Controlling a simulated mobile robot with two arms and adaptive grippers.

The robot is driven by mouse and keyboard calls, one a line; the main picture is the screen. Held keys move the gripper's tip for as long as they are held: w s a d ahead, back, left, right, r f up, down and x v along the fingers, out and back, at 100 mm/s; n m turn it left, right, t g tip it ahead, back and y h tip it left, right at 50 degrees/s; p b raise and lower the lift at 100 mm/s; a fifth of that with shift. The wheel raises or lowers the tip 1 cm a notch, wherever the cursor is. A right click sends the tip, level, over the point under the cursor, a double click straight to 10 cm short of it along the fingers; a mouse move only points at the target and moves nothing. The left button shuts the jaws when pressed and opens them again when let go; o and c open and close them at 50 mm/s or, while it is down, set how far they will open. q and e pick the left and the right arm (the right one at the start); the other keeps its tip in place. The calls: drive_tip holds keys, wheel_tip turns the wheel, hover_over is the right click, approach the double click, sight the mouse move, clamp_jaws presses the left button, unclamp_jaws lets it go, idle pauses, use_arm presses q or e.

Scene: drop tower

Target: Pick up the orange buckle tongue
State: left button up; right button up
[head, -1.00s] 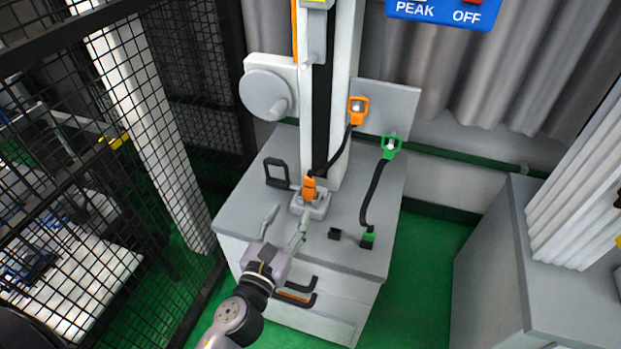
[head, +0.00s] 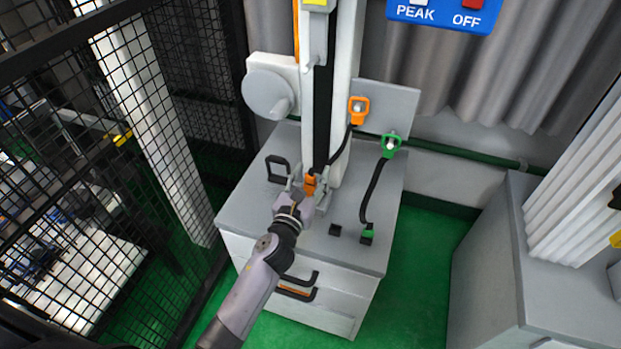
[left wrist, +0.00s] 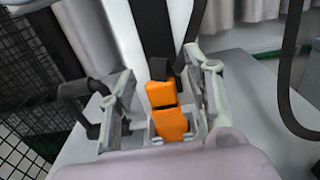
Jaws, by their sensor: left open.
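The orange buckle tongue (head: 310,182) stands upright at the foot of the tower's column, on the end of a black strap. In the left wrist view the orange piece (left wrist: 162,94) is in the middle, with another orange part directly below it. My left gripper (head: 309,187) is open, with one finger on each side of the orange tongue. In the left wrist view the gripper (left wrist: 166,90) shows gaps between both fingers and the orange piece. The grey block under the tongue is mostly hidden by my gripper. My right gripper is not in view.
The black strap rises to an orange ring (head: 358,108) on a peg. A green ring (head: 390,146) has its own strap to a green tongue (head: 368,233) at right. A black handle (head: 277,169) stands left of my gripper.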

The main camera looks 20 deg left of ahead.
use_arm(q)
drive_tip(key=shift+s, duration=0.1)
drive_tip(key=shift+c, duration=0.7)
drive_tip(key=c, duration=0.7)
drive_tip(key=shift+c, duration=0.2)
drive_tip(key=shift+r, duration=0.1)
